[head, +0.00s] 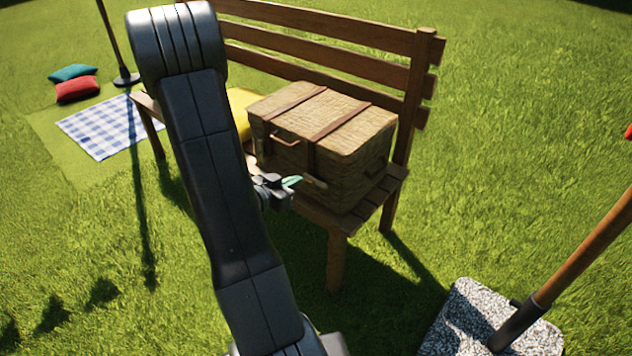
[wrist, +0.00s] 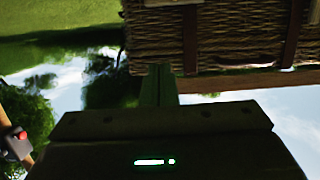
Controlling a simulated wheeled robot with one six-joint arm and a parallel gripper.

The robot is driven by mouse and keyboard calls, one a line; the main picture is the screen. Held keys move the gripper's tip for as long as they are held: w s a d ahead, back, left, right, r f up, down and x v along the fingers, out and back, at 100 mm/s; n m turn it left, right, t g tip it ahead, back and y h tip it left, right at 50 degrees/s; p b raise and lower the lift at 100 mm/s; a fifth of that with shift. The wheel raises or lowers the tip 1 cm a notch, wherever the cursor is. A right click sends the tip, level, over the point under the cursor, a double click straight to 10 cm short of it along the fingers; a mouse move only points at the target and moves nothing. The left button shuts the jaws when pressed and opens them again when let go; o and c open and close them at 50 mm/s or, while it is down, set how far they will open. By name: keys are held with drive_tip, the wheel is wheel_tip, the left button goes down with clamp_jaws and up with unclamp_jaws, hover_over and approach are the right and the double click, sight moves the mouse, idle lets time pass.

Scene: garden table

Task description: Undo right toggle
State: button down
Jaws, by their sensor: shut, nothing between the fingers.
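A woven picnic basket (head: 345,125) sits on the wooden bench with its lid down. Two brown straps run over it, a left strap (head: 293,103) and a right strap (head: 343,120). My gripper (head: 292,181) is shut and empty, just left of that piece; contact cannot be told. In the wrist view, which is upside down, the closed green fingers (wrist: 158,84) point at the wicker (wrist: 240,35) beside a strap (wrist: 190,38). The toggle's fastening is not clear.
The bench (head: 375,205) has a slatted back behind the basket. A yellow cushion (head: 241,110) lies left of the basket, partly behind my arm. A wooden pole on a speckled base (head: 475,320) stands at front right. Open grass lies before the bench.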

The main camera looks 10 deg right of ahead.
drive_tip(key=b, duration=0.3)
hover_over(315, 181)
drive_tip(key=s, duration=0.3)
wheel_tip(315, 181, down, 2)
drive_tip(key=shift+s+a+f, duration=0.15)
drive_tip(key=shift+f, duration=0.1)
drive_tip(key=shift+w+f+b, duration=0.25)
drive_tip(key=shift+f+b, duration=0.15)
drive_tip(key=shift+f, duration=0.85)
drive_tip(key=shift+f+b, duration=0.3)
drive_tip(key=shift+f, duration=0.4)
drive_tip(key=shift+d, duration=0.2)
